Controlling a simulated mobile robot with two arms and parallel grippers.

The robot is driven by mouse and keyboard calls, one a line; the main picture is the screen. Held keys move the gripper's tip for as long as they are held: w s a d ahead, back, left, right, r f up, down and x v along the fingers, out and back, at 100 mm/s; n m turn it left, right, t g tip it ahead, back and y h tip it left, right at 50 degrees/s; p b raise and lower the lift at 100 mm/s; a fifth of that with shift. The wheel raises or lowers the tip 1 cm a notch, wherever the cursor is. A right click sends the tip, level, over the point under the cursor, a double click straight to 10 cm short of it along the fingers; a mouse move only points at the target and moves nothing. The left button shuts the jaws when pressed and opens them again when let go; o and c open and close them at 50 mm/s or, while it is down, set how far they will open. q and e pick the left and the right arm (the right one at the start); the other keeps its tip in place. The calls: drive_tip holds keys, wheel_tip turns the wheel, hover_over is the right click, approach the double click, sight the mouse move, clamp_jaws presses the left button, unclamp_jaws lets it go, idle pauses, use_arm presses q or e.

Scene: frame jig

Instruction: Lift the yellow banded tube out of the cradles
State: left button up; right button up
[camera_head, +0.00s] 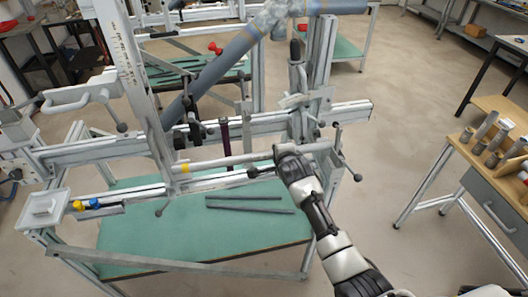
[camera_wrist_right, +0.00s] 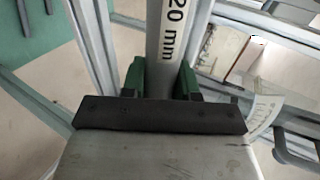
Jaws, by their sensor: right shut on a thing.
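The yellow banded tube (camera_head: 225,160) is a pale grey tube lying roughly level across the front of the metal frame, its yellow band (camera_head: 184,168) near its left end. My right gripper (camera_head: 284,152) is at the tube's right part. In the right wrist view its green fingertips (camera_wrist_right: 160,82) stand on either side of the tube (camera_wrist_right: 172,35), shut on it; a white label reading "20 mm" shows there. Whether the tube touches its cradles cannot be made out at this size. My left gripper is not in view.
The frame's long rail (camera_head: 100,148) runs behind the tube, with clamp handles around it. A green table top (camera_head: 150,235) with two dark bars (camera_head: 248,204) lies below. A wooden bench (camera_head: 480,160) with several cylinders stands at right; the floor between is clear.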

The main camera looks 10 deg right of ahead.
sight(258, 158)
drive_tip(key=shift+a+r+b, duration=0.1)
drive_tip(key=shift+a+b, duration=0.4)
drive_tip(key=shift+a, duration=2.8)
